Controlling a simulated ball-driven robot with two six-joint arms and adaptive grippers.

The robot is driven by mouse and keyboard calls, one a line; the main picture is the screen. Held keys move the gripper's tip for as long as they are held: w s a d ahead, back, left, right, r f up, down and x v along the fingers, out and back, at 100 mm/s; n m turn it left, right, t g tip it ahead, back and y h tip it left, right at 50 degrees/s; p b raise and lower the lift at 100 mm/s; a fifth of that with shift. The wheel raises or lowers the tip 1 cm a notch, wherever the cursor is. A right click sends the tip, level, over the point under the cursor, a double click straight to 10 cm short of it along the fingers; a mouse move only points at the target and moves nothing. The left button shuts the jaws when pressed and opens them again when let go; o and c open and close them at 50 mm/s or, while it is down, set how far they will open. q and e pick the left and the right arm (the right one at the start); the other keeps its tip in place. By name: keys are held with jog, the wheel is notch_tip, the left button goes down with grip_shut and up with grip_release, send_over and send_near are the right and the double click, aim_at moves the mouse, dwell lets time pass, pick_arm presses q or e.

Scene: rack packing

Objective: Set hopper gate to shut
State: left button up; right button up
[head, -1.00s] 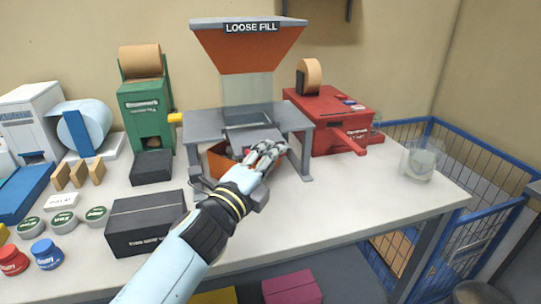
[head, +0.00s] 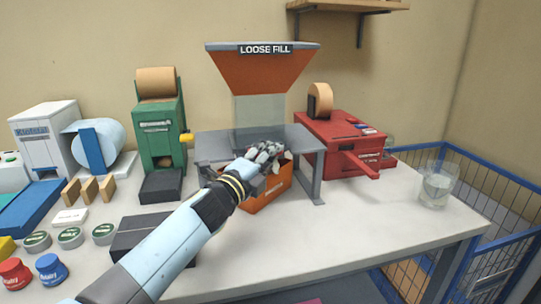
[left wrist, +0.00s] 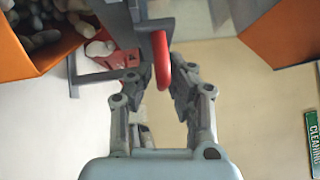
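The loose fill hopper (head: 262,75) is an orange funnel with a clear chute (head: 260,110) above a grey stand (head: 305,141). An orange bin (head: 268,195) stands under it. My left gripper (head: 264,154) is at the stand's front edge, above the bin, and hides the gate area in the head view. In the left wrist view, a red handle (left wrist: 161,60) on a grey bar lies between the fingers of my left gripper (left wrist: 155,80). The fingers are apart, with a gap beside the handle. The gate's position cannot be told. My right gripper is not in view.
In the left wrist view, an orange bin (left wrist: 28,58) holds pale loose pieces. A red machine (head: 340,145) stands right of the hopper, a green dispenser (head: 160,125) left. A glass jar (head: 437,187) is at the right. The front right tabletop (head: 340,235) is clear.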

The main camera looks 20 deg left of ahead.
pick_arm(q)
jog(key=shift+o, duration=1.1)
jog(key=shift+w+a+r, duration=0.1)
jog(key=shift+w+a, duration=0.05)
jog(key=v, duration=1.2)
